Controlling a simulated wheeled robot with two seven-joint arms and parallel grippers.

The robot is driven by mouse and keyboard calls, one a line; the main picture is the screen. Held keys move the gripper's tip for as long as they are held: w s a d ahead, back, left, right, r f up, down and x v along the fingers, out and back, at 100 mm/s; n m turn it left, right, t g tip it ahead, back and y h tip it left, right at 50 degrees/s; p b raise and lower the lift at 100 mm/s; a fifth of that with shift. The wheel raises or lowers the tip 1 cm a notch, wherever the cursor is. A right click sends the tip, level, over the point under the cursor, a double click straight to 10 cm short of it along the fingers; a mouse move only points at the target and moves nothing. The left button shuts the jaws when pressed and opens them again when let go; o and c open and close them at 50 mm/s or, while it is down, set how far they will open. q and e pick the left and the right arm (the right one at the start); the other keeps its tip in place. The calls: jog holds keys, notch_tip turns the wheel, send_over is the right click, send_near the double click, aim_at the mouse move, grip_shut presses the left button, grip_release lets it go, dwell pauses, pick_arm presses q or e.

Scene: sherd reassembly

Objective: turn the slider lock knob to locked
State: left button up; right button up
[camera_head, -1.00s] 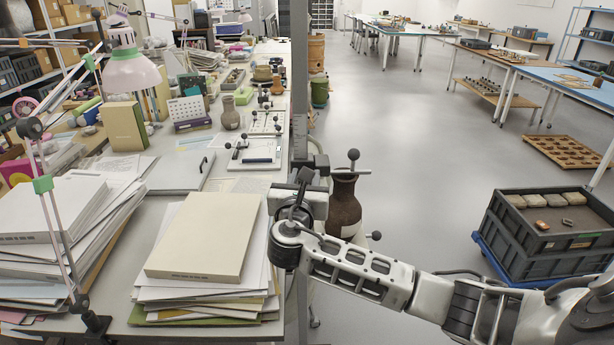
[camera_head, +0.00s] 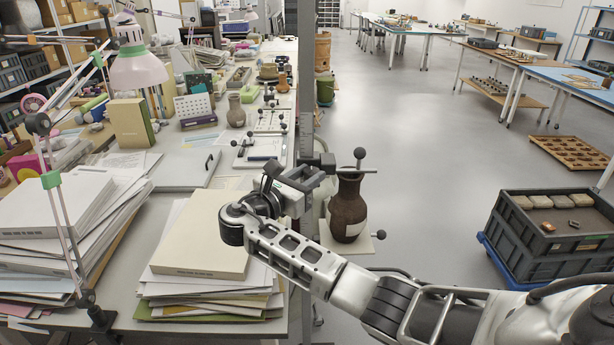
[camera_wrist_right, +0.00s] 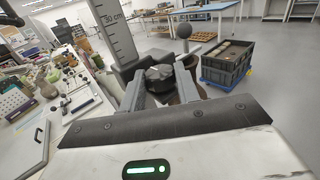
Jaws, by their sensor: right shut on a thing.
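The slider lock knob (camera_wrist_right: 160,78) is dark, round and ribbed, and sits between my right gripper's fingers in the right wrist view. My right gripper (camera_wrist_right: 160,88) is shut on it, with a finger on either side. In the head view my right gripper (camera_head: 298,180) is at the slider (camera_head: 322,162) on the upright grey post (camera_head: 305,90); the knob is mostly hidden there. The scale strip (camera_wrist_right: 113,32) shows in the wrist view. I cannot read the knob's lock setting. My left gripper is out of view.
A brown vase (camera_head: 348,205) stands just right of the post, under a rod with a black ball end (camera_head: 360,153). A paper stack with a cream box (camera_head: 205,235) lies left of my arm. A grey crate (camera_head: 550,240) is on the floor at right.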

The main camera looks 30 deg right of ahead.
jog(key=shift+d+r, duration=0.1)
jog(key=o, duration=0.7)
jog(key=b+v, duration=0.2)
jog(key=v, duration=1.3)
jog(key=shift+a, duration=0.4)
jog(key=shift+s, duration=0.15)
